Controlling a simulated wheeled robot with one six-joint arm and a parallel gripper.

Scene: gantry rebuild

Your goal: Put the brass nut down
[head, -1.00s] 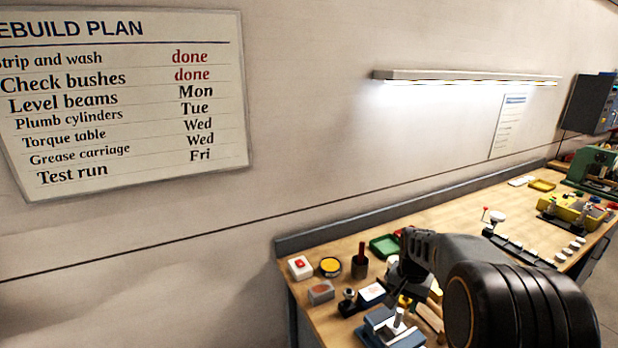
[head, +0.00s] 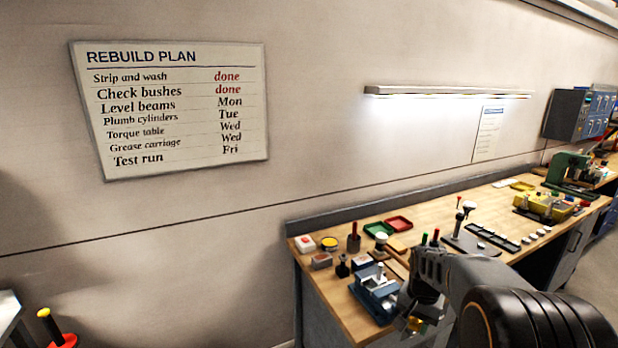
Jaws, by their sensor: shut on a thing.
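My gripper (head: 418,312) hangs at the near front edge of the workbench, pointing down. It is shut on the brass nut (head: 413,324), a small gold-coloured piece that shows at its fingertips. The nut is partly covered by the fingers. I cannot tell how high it is held or whether it is over the bench top or just in front of it. A blue vise-like fixture (head: 374,290) stands on the bench just left of my gripper.
The wooden workbench (head: 336,292) carries a green tray (head: 378,229), a red tray (head: 398,224) and a dark strip of small parts (head: 493,240). Small tins and boxes crowd its left end. A green machine (head: 572,170) stands far right.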

